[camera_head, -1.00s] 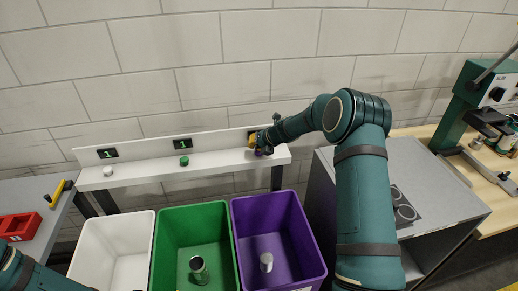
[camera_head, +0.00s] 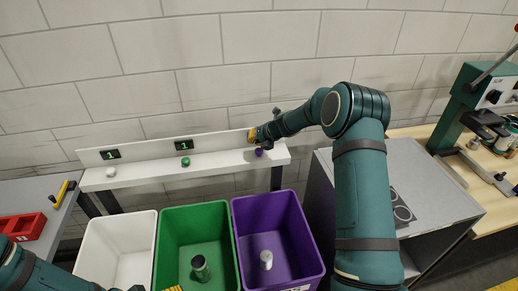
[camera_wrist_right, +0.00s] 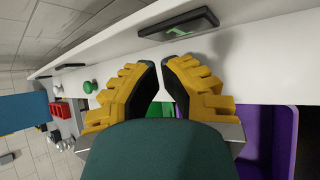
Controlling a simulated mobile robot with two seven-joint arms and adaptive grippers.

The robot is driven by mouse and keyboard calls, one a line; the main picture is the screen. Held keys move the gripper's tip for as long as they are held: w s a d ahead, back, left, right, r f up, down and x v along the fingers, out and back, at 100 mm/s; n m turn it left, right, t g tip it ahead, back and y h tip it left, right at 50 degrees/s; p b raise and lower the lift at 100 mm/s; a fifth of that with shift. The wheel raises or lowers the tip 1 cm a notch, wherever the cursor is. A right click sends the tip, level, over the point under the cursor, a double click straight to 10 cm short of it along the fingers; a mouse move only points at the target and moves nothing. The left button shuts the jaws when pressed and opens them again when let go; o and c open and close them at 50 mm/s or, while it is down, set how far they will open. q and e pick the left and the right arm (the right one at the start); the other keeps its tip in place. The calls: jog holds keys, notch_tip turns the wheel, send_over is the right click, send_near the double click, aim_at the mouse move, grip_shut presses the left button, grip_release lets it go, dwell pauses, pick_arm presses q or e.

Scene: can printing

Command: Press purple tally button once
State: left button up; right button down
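The purple tally button (camera_head: 259,152) sits at the right end of the white shelf (camera_head: 222,160). My right gripper (camera_head: 252,136) is just above and behind it, apart from it. In the right wrist view my right gripper (camera_wrist_right: 160,64) has its fingertips nearly together with nothing between them; I see no purple button there. A dark display (camera_wrist_right: 179,24) with a green digit, apparently 1, is close beyond the fingertips. In the head view the gripper covers this display's place. Only a bit of my left gripper (camera_head: 174,289) shows at the bottom edge.
The green button (camera_head: 185,162) and white button (camera_head: 110,171) have displays reading 1 behind them. White (camera_head: 92,251), green (camera_head: 165,230) and purple (camera_head: 238,225) bins stand below the shelf; the green and purple bins each hold a can. A grey cabinet (camera_head: 425,165) stands at right.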

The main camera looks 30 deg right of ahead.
aim_at(256, 149)
notch_tip(256, 149, up, 2)
jog(key=shift+r+p, duration=0.1)
jog(key=shift+p, duration=0.6)
jog(key=shift+r+p, duration=0.55)
jog(key=shift+r, duration=0.55)
